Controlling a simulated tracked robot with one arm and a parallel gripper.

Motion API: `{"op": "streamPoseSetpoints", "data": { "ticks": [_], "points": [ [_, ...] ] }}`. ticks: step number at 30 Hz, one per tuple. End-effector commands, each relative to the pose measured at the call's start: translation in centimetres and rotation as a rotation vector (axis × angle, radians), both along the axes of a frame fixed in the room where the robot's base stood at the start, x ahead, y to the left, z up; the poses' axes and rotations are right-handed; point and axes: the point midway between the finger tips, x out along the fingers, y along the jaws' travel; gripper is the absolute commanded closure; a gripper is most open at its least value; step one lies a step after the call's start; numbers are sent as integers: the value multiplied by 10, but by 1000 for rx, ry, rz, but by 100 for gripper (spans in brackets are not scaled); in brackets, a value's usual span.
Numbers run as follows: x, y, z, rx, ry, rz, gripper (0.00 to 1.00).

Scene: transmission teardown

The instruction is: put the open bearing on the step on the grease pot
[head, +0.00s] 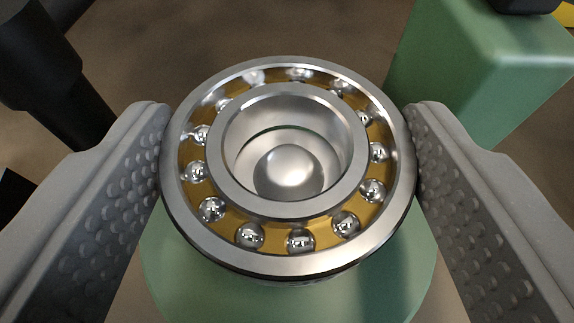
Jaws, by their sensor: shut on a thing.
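The open bearing (288,263) is a steel ring with shiny balls in a gold-coloured cage. My gripper (288,135) is shut on it, one grey dimpled finger against its left side and one against its right. The bearing is seen from above at a slant, its face towards the camera. A rounded silver dome (290,172) shows inside its bore. A round green surface (190,285) lies below the bearing and is partly covered by it. I cannot tell whether this is the grease pot or the step, nor whether the bearing touches it.
A green block (480,85) stands at the upper right, behind the right finger. A dark cylindrical part (45,70) is at the upper left, near the left finger. A blurred brown floor (240,30) shows between them.

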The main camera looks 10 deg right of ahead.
Motion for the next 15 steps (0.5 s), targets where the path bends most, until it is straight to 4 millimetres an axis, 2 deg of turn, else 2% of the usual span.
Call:
{"op": "streamPoseSetpoints", "data": {
  "ticks": [1, 2, 3, 4, 15],
  "points": [
    [0, 0, -1, 0, 0, 0, 67],
    [0, 0, -1, 0, 0, -1, 30],
    [0, 0, -1, 0, 0, -1, 19],
    [0, 0, -1, 0, 0, -1, 14],
    [-2, 0, 2, 0, 0, 0, 14]
  ]
}}
